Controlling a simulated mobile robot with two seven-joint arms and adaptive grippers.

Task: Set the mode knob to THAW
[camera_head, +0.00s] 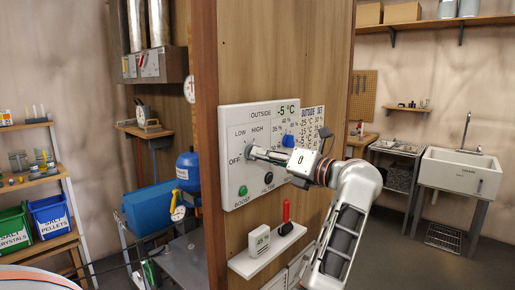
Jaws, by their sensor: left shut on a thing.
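A white control panel (233,120) is fixed to the wooden wall. It carries the labels OFF, LOW and HIGH around one dial position, and a display reads -5 °C. My left gripper (251,153) is at that dial position, shut on a knob that its fingers mostly hide. I cannot tell where the knob points. I can read no THAW label. My right gripper is not in view.
A green BOOST button (243,191) and a dark FILTER knob (268,178) sit low on the panel. A small shelf (266,257) below holds a white device (256,241) and a red-handled tool (286,214). A chart (312,122) hangs to the right.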

